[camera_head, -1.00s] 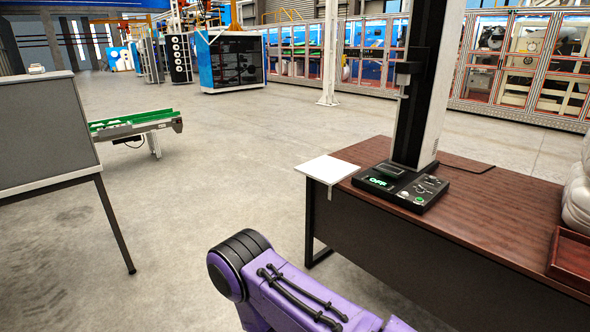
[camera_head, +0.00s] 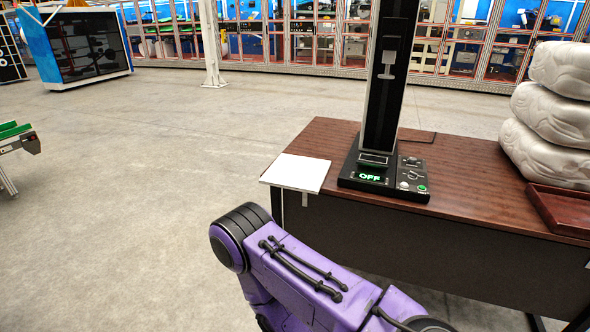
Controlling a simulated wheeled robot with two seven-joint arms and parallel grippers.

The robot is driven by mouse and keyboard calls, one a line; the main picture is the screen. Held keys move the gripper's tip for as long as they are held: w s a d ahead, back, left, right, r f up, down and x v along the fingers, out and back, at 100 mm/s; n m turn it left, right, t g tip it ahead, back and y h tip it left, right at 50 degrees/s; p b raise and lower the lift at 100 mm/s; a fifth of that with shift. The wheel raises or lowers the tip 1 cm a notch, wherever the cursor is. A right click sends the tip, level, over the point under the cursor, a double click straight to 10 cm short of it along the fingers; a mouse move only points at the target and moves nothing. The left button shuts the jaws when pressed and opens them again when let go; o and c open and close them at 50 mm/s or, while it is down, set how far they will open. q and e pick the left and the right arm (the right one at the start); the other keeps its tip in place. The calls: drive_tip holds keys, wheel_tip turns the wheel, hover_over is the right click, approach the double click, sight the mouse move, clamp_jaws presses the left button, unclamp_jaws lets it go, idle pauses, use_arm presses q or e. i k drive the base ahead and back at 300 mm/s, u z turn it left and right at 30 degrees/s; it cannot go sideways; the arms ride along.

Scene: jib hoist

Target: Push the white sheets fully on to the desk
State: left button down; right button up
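The white sheets (camera_head: 297,173) lie as a flat stack at the left end of the dark brown desk (camera_head: 470,188). Their left and front edges stick out past the desk's corner, and the rest lies on the top. A purple arm link of mine shows at the bottom middle, in front of the desk and below the sheets. Neither of my grippers is in the picture.
A black column stands on a control box (camera_head: 385,178) with a green "OFF" display, just right of the sheets. White stacked bags (camera_head: 555,110) and a red-brown tray (camera_head: 562,210) are at the right. Open floor lies left of the desk.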

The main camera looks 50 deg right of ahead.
sight(289, 171)
drive_tip(key=z, duration=0.85)
drive_tip(key=i, duration=0.95)
drive_tip(key=z, duration=1.05)
